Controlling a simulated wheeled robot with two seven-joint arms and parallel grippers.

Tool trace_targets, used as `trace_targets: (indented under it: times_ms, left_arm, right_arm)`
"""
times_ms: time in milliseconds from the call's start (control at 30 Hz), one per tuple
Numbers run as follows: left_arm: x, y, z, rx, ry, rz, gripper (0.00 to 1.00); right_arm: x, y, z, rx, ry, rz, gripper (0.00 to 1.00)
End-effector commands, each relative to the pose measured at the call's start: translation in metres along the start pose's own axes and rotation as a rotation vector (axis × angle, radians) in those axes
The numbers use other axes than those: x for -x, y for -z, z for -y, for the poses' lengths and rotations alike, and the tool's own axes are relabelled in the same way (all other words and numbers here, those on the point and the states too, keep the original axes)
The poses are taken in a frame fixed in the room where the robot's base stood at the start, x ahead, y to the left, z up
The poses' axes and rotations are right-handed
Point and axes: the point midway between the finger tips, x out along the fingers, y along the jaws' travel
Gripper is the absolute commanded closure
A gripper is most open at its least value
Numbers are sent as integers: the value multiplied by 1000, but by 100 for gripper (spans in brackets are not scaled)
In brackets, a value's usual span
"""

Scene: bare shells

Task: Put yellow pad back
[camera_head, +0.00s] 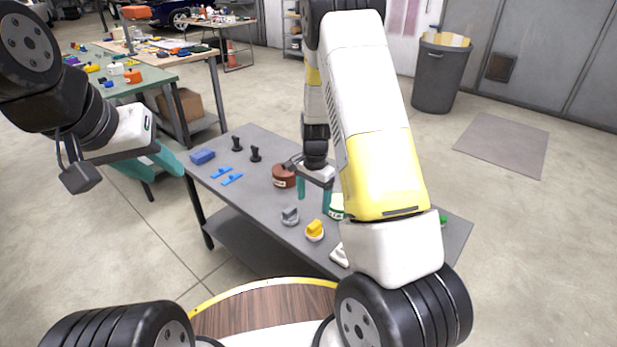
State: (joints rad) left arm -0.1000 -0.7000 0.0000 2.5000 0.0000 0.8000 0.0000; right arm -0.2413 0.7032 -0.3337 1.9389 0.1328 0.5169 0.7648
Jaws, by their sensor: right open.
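The yellow pad (314,230), with a pale base, sits on the grey table (262,212) near its front edge. My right gripper (314,194) is open above the table, with its teal fingers pointing down. It is behind the yellow pad and apart from it, next to a dark red round tin. Nothing shows between its fingers. My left gripper (168,160) is off the table's left end, seen side-on. Its teal fingers overlap, so its opening is hidden. My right arm covers part of the table's right half.
The dark red tin (283,176), a grey pad (290,216), a green-and-white tin (336,208) and a white piece (339,256) stand near the yellow pad. A blue block (202,157), blue bars and two black knobs are at the left. Bare tabletop lies between them.

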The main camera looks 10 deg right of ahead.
Motion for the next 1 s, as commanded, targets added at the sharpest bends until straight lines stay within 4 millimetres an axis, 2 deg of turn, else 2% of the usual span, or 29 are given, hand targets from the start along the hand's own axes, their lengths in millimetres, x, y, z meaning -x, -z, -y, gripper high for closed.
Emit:
trace_targets:
  times_ms: [133, 267, 400, 600, 700, 800, 1000]
  left_arm:
    - [0, 0, 0, 0, 0, 0, 64]
    - [0, 0, 0, 0, 0, 0, 64]
    - [0, 0, 0, 0, 0, 0, 64]
    - [0, 0, 0, 0, 0, 0, 64]
    - [0, 0, 0, 0, 0, 0, 64]
    - [0, 0, 0, 0, 0, 0, 64]
    - [0, 0, 0, 0, 0, 0, 64]
  right_arm:
    - [57, -9, 1, 74, 80, 2, 24]
    - [125, -27, -10, 194, 172, -9, 24]
    - [190, -50, -31, 338, 262, -47, 24]
    - [263, -90, -75, 556, 360, -148, 24]
    - [290, -112, -101, 664, 391, -216, 24]
    - [308, -131, -127, 763, 407, -289, 24]
    - [322, -157, -161, 893, 406, -394, 24]
